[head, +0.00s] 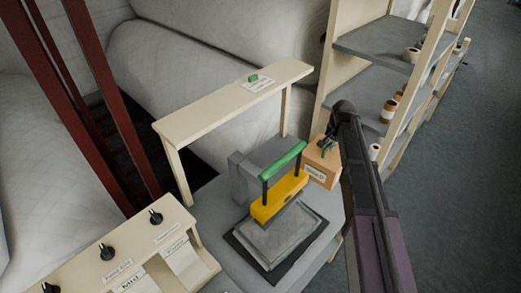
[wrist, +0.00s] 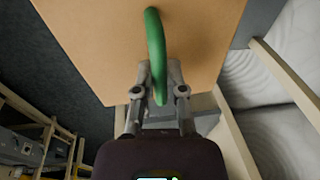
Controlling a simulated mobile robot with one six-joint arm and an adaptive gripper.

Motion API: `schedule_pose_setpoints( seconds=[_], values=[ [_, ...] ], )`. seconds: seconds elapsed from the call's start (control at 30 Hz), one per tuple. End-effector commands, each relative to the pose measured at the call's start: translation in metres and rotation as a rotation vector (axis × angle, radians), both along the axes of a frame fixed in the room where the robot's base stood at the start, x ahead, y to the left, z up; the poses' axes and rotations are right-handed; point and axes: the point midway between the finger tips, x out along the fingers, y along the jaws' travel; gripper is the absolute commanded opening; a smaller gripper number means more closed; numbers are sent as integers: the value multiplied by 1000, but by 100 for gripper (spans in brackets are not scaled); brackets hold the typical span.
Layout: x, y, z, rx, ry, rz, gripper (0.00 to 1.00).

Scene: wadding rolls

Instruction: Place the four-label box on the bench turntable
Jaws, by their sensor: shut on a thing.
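A tan box (head: 323,172) with a white label on its near face hangs to the right of the yellow device on the grey bench (head: 215,215). My gripper (head: 327,143) is above it. In the wrist view the box (wrist: 100,35) fills the upper middle, and my gripper (wrist: 160,95) is shut on its green handle (wrist: 155,50). Only one label shows; the other faces are hidden. A square dark-edged plate (head: 265,262) lies on the bench under the yellow device. I cannot tell whether it is the turntable.
The yellow device (head: 280,198) with a green top bar (head: 284,158) stands close left of the box. A cream raised shelf (head: 215,100) spans behind. A shelf rack (head: 365,85) with small rolls stands at right. A cream knob panel (head: 130,255) is front left.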

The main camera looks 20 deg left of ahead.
Motion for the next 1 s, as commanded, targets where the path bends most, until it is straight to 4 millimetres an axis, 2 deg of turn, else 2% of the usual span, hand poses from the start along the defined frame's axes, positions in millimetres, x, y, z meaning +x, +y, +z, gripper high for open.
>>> schedule_pose_setpoints(
  seconds=[0.17,0.27,0.6,0.8,1.0],
  values=[
    [8,-15,-1,0,0,-34,0],
    [15,-32,-1,0,0,-70,0],
    [45,-115,-5,0,1,-249,0],
    [56,-156,-6,0,1,-338,0],
    [60,-175,-7,1,1,-376,0]
  ],
)
